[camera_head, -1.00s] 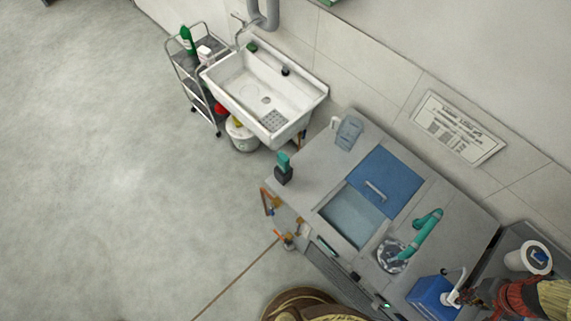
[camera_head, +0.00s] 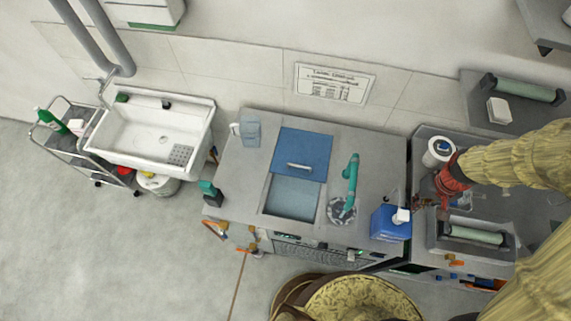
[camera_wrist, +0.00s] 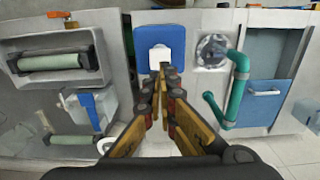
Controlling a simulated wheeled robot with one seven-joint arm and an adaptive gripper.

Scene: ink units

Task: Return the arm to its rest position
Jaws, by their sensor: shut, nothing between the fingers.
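My gripper (camera_head: 426,203) hangs over the right part of the grey bench, just right of a blue container with a white top (camera_head: 390,223). In the wrist view my gripper (camera_wrist: 163,72) points at that blue container (camera_wrist: 160,38); its two orange-and-dark fingers meet at the tips with nothing between them. My arm has a yellowish sleeve and a red wrist section, and reaches in from the right edge of the head view. Whether the fingers touch the bench cannot be told.
A teal tap (camera_head: 350,180) and a blue-lidded basin (camera_head: 303,155) stand left of the blue container. A white pot (camera_head: 438,152) is close behind my wrist. A tray with a green roller (camera_head: 473,235) lies below my arm. Open floor (camera_head: 110,255) is at left.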

